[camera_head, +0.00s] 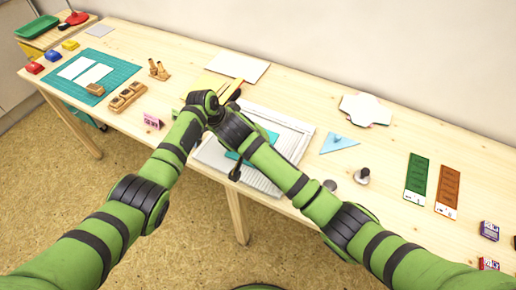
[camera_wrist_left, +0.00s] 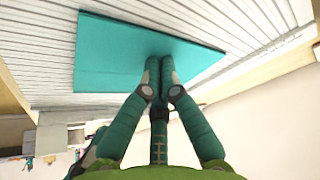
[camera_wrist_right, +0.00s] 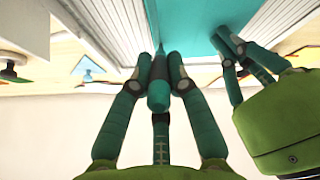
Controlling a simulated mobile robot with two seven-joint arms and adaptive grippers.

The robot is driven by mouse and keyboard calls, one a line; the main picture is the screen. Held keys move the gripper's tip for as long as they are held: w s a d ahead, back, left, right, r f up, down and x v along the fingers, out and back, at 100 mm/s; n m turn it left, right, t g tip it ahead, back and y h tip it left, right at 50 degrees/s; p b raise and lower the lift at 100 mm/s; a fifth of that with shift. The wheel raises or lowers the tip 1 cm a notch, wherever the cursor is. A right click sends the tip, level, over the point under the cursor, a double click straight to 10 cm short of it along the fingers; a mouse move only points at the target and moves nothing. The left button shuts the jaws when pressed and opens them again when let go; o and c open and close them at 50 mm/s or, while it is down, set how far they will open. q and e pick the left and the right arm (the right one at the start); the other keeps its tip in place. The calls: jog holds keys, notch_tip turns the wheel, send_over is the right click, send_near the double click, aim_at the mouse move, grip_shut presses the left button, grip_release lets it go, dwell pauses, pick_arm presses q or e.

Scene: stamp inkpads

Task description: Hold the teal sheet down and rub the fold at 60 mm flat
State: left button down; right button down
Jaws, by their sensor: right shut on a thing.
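The teal sheet (camera_head: 262,140) lies on the grooved white scoring board (camera_head: 290,138), mostly hidden under my arms in the head view. In the left wrist view, the sheet (camera_wrist_left: 115,55) lies flat, and my left gripper (camera_wrist_left: 158,62) has its fingertips together at its near edge. My right gripper (camera_wrist_right: 160,60) is shut on a narrow dark teal tool (camera_wrist_right: 158,92), whose thin tip points at the board beside the sheet's edge (camera_wrist_right: 180,20). My left gripper (camera_wrist_right: 228,42) also shows there, close beside it. The fold itself cannot be made out.
A teal cutting mat (camera_head: 118,78) with white cards and a wooden block (camera_head: 126,97) are to the left. A blue triangle (camera_head: 338,142), a metal knob-topped piece (camera_head: 362,176) and green and orange strips (camera_head: 447,188) are to the right. The table front is partly clear.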

pick_arm(q)
jog(key=shift+s+a+f, duration=0.15)
jog(key=shift+s+f, duration=0.05)
jog(key=shift+f, duration=0.15)
pick_arm(e)
jog(key=shift+d+f, duration=0.2)
jog(key=shift+f, duration=0.15)
jog(key=shift+w+d, duration=0.4)
jog(key=shift+w, duration=0.55)
jog(key=shift+w+d, duration=0.45)
jog(key=shift+w, duration=0.25)
pick_arm(q)
jog(key=shift+w, duration=0.1)
pick_arm(e)
jog(key=shift+w+a+r, duration=0.1)
jog(key=shift+w+r, duration=0.05)
jog(key=shift+r, duration=2.55)
jog(key=shift+r, duration=0.1)
